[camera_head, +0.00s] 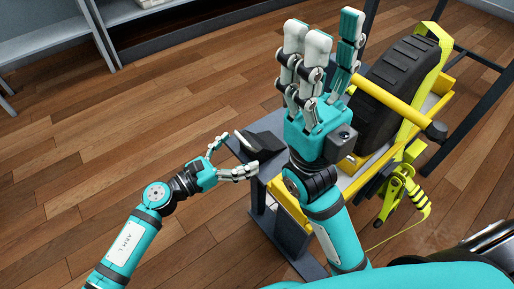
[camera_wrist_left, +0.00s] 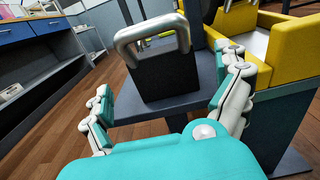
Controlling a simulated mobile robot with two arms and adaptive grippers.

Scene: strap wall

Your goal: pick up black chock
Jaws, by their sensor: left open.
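The black chock (camera_head: 266,146) is a dark wedge with a metal handle, sitting on a dark grey ledge (camera_head: 243,150) beside the yellow frame. In the left wrist view the chock (camera_wrist_left: 160,78) stands straight ahead, its grey handle (camera_wrist_left: 150,34) towards me. My left gripper (camera_head: 233,156) is open, with its fingers spread to either side of the chock's near end; contact cannot be told. In the wrist view the left gripper's fingers (camera_wrist_left: 165,72) flank it with gaps. My right gripper (camera_head: 325,40) points up, open and empty, in front of the wheel.
A black tyre (camera_head: 393,82) with a yellow strap (camera_head: 432,62) stands in a yellow frame (camera_head: 385,103) right of the chock. A yellow ratchet (camera_head: 396,190) hangs at its near side. The wooden floor (camera_head: 150,120) on the left is clear. Shelving (camera_head: 45,42) stands at the back left.

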